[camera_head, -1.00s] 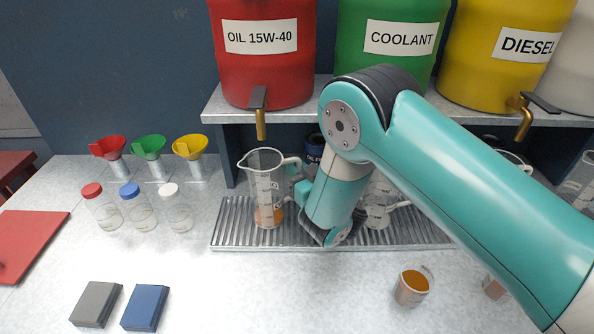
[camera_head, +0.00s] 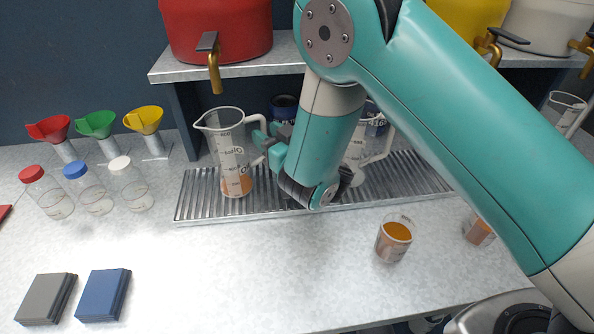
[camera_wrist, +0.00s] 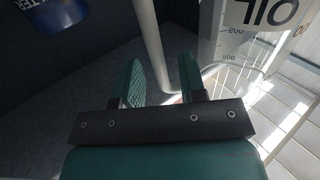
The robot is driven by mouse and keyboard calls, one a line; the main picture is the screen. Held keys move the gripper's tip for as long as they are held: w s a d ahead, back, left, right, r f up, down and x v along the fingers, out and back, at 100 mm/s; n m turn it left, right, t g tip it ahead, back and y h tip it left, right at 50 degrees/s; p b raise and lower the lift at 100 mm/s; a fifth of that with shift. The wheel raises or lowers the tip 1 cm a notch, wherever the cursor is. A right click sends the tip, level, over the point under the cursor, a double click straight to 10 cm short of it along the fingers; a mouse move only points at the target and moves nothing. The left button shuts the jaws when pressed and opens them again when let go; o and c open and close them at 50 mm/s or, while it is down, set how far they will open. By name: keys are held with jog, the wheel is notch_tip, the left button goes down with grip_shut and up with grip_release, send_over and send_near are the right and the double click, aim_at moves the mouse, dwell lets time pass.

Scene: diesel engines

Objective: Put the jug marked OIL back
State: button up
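The clear measuring jug marked OIL (camera_head: 228,150) stands upright on the ribbed metal drip tray (camera_head: 200,197), with a little orange liquid in its bottom. Its white handle faces right. My gripper (camera_head: 263,139) is at the handle side of the jug. In the wrist view my gripper (camera_wrist: 160,80) has its two teal fingers apart, with the white handle (camera_wrist: 151,45) in the gap between them and some room visible. The OIL label of the jug (camera_wrist: 262,14) shows at the upper right there. Whether a finger touches the handle cannot be told.
A red oil drum (camera_head: 215,30) with a brass tap (camera_head: 214,72) is on the shelf above the jug. Another jug (camera_head: 372,150) stands right of my arm, partly hidden. A dark blue container (camera_wrist: 55,12) is behind. A small cup of amber liquid (camera_head: 394,238) stands in front.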

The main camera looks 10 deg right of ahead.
jog(key=s+d+m+g+h+b, duration=0.3)
jog(key=s+d+m+h+b, duration=0.25)
jog(key=s+d+b, duration=0.5)
jog(key=s+r+n+g+p, duration=0.1)
jog(key=s+n+g, duration=0.2)
jog(key=s+g, duration=0.3)
jog(key=s+d+r+n+g+p, duration=0.1)
jog(key=s+g, duration=0.5)
jog(key=s, duration=0.8)
jog(key=shift+s+r+n, duration=0.3)
jog(key=shift+r+n, duration=0.2)
jog(key=shift+n, duration=0.65)
notch_tip(320, 180, up, 6)
jog(key=p, duration=0.6)
jog(key=shift+f, duration=0.1)
